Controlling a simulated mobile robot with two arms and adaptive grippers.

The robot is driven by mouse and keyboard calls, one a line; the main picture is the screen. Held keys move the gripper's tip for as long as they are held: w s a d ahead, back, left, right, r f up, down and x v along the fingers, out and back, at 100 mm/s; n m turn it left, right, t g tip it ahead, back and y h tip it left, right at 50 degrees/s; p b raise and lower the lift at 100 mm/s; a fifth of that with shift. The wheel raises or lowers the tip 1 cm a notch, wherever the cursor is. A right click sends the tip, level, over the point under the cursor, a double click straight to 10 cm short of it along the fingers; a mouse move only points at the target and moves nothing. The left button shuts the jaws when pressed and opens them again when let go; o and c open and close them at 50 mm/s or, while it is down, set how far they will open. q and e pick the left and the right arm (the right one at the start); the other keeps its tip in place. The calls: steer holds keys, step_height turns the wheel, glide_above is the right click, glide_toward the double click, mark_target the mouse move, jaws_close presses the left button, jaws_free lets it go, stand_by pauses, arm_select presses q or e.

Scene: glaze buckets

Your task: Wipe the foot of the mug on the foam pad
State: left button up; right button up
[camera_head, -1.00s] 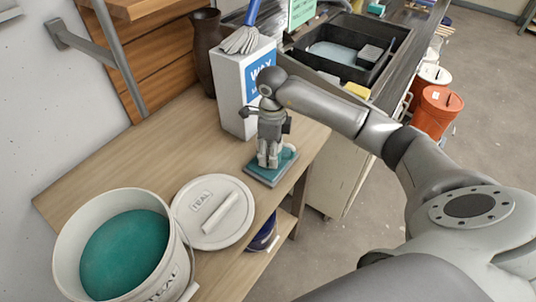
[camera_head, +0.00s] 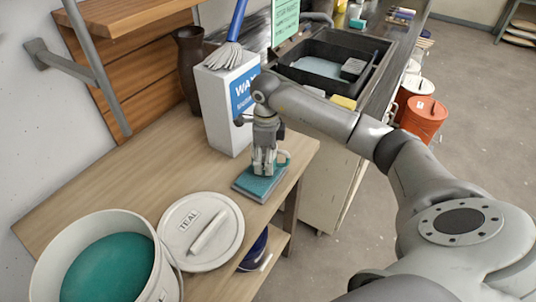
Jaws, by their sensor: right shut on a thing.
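The foam pad (camera_head: 246,184), a flat teal-topped block, lies near the front edge of the wooden bench. My right gripper (camera_head: 263,170) points down over the far part of the pad, shut on the mug (camera_head: 284,158). Only a small pale part of the mug shows at the right of the fingers; the rest is hidden behind them. The mug is low over the pad, but I cannot tell whether its foot touches it. My left gripper is not in view.
A white wax box (camera_head: 215,108) stands close behind my right gripper. A teal glaze bucket (camera_head: 52,250) and its white lid (camera_head: 225,240) are at the lower left. A black sink tray (camera_head: 308,88) is farther back. Bare bench (camera_head: 150,160) lies left of the pad.

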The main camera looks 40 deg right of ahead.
steer(key=shift+s+a+p, duration=0.15)
steer(key=shift+s+a, duration=0.2)
steer(key=shift+a, duration=0.55)
steer(key=shift+s+a+p, duration=0.15)
steer(key=shift+s+a, duration=0.25)
steer(key=shift+a, duration=0.45)
steer(key=shift+s+a+p, duration=0.15)
steer(key=shift+s+a, duration=0.2)
steer(key=shift+a, duration=0.55)
steer(key=shift+w+d+b, duration=0.3)
steer(key=shift+d+b, duration=0.1)
steer(key=shift+d, duration=0.25)
steer(key=shift+w+d+r+b, duration=0.1)
steer(key=shift+w+d+b, duration=0.3)
steer(key=shift+d, duration=0.5)
steer(key=shift+w+d+f+b, duration=0.1)
steer(key=shift+w+d+b, duration=0.2)
steer(key=shift+d, duration=0.55)
steer(key=shift+w+d+r+b, duration=0.1)
steer(key=shift+w+d+b, duration=0.3)
steer(key=shift+d, duration=0.5)
step_height(320, 180, up, 7)
steer(key=p, duration=0.4)
steer(key=shift+p, duration=0.35)
